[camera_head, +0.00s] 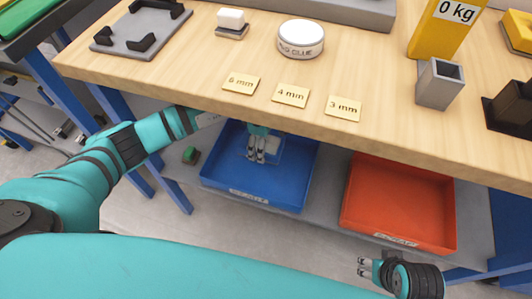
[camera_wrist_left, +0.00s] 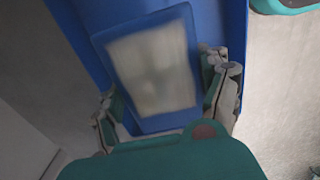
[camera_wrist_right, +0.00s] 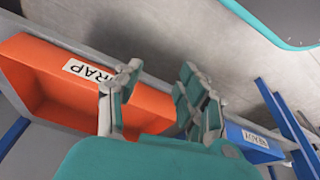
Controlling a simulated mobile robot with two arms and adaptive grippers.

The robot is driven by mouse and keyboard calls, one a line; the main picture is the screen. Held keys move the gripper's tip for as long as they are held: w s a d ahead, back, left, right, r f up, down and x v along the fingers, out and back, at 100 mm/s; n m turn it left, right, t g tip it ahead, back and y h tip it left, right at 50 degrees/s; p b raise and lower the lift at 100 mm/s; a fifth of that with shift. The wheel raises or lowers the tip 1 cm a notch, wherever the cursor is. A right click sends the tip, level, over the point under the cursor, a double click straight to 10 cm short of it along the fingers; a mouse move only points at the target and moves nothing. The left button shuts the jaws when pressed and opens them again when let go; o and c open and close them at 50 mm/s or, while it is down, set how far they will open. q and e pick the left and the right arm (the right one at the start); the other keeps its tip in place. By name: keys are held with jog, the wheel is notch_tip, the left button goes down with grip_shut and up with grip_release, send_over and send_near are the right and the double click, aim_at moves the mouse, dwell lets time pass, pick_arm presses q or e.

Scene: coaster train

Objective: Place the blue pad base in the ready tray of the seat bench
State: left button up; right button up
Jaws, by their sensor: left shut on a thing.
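The blue pad base (camera_wrist_left: 155,68) with a pale middle shows in the left wrist view, tilted between the fingers of my left gripper (camera_wrist_left: 165,105). My left gripper (camera_head: 257,158) is shut on it, over the blue ready tray (camera_head: 225,184) on the shelf below the bench top. In the head view the pad base is hard to pick out against the tray. Whether it touches the tray floor I cannot tell. My right gripper (camera_head: 363,266) is open and empty, low in front of the shelf; its spread fingers (camera_wrist_right: 160,105) show in the right wrist view.
An orange scrap tray (camera_head: 362,222) stands right of the blue tray. A small green object (camera_head: 190,155) lies on the shelf to its left.

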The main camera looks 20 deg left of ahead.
pick_arm(q)
jog(key=f, duration=0.3)
jog(key=f+b, duration=0.1)
jog(key=shift+s+f, duration=0.3)
jog(key=shift+w+f+b, duration=0.1)
jog(key=shift+f+b, duration=0.35)
jog(key=shift+f, duration=2)
jog(key=o, duration=1.4)
jog(key=shift+o, duration=0.2)
pick_arm(e)
jog(key=v, duration=0.2)
jog(key=shift+s+r, duration=0.3)
jog(key=shift+s, duration=0.05)
pick_arm(q)
jog(key=shift+r, duration=0.2)
notch_tip(320, 180, up, 6)
jog(key=shift+r+p, duration=0.1)
jog(key=shift+p, duration=0.7)
notch_tip(320, 180, up, 6)
send_over(262, 166)
jog(key=shift+p, duration=0.45)
pick_arm(e)
jog(key=x, duration=0.4)
jog(key=shift+f, duration=0.2)
